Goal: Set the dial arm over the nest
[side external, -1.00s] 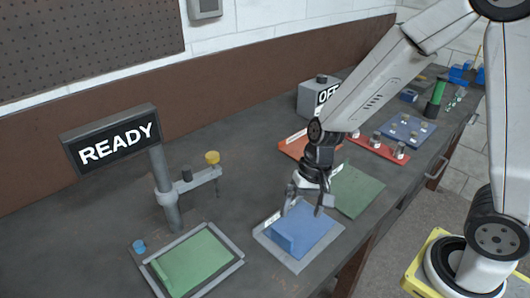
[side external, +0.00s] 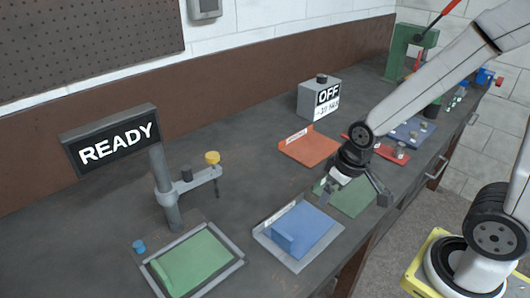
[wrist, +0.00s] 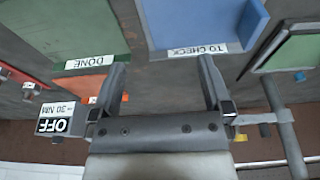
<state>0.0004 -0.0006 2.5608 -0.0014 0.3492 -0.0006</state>
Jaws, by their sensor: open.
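The dial arm (side external: 200,180) is a grey bar on an upright post beside the nest. It carries a yellow knob (side external: 212,157) and a thin downward tip at its outer end, pointing right, behind the nest's far edge rather than over its middle. The nest (side external: 240,253) is a grey frame holding a green bracket (side external: 200,262). A sign on the post reads READY. In the wrist view the nest's green part (wrist: 299,48) and the post (wrist: 284,125) show at right. My gripper (side external: 357,198) is open and empty above the green DONE mat (side external: 352,207), well right of the dial arm.
A blue bracket (side external: 305,230) lies on the grey TO CHECK tray (side external: 262,238), between my gripper and the nest. An orange tray (side external: 311,150), a box marked OFF (side external: 318,97) and a green press (side external: 412,52) stand farther back. Bare bench lies around the post.

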